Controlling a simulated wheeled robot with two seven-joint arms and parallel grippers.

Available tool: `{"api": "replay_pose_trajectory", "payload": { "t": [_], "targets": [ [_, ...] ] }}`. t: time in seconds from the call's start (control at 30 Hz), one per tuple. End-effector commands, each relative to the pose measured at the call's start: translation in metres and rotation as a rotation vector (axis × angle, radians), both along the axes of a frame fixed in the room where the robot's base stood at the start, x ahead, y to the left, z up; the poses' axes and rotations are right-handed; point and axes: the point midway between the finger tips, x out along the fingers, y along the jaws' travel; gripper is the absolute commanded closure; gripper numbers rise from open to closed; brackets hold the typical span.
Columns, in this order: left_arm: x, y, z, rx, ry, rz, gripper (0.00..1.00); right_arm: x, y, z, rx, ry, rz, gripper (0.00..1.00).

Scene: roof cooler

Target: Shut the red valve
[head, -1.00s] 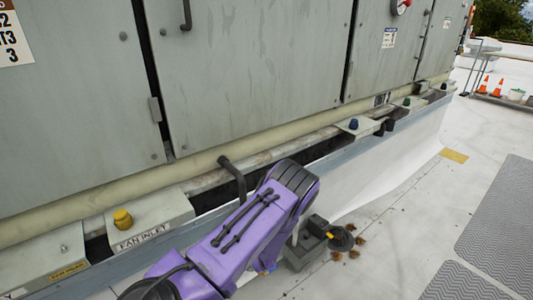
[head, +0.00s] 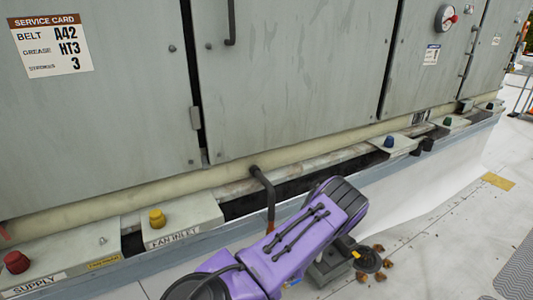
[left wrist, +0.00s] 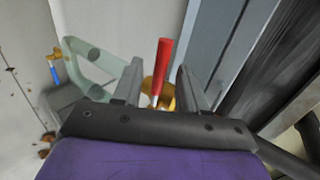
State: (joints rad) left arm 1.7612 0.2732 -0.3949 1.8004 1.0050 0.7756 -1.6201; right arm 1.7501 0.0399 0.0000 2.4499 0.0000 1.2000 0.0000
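A red lever (left wrist: 163,68) stands upright on a brass valve body (left wrist: 168,98) in the left wrist view. My left gripper (left wrist: 160,82) is open, with one grey finger on each side of the red lever. I cannot tell whether either finger touches it. In the head view the red lever is hidden, and my purple left arm covers the gripper. A round red knob (head: 16,262) sits at the far left of the head view, on a ledge box marked SUPPLY. My right gripper is in neither view.
A blue lever (left wrist: 54,73) on brass and a pale green loop (left wrist: 88,60) stand left of the gripper. Yellow (head: 157,219), blue (head: 389,141) and green (head: 447,121) knobs line the cooler's ledge. A dark round fitting (head: 368,260) with brown leaves lies on the pale roof.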

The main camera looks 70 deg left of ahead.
Motion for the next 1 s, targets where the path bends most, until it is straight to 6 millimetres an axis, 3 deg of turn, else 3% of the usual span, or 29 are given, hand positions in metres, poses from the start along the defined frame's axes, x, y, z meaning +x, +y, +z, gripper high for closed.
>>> {"api": "replay_pose_trajectory", "payload": {
  "t": [0.3,0.7,1.0],
  "targets": [
    [0.006,-0.004,0.004,0.000,-0.006,-0.008,0.59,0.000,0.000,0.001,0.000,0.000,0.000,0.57],
    [0.012,-0.074,0.052,0.000,-0.006,-0.007,0.59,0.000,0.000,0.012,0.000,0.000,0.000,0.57],
    [0.012,-0.088,0.059,0.001,-0.005,-0.004,0.59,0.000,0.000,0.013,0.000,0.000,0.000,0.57]
  ]
}}
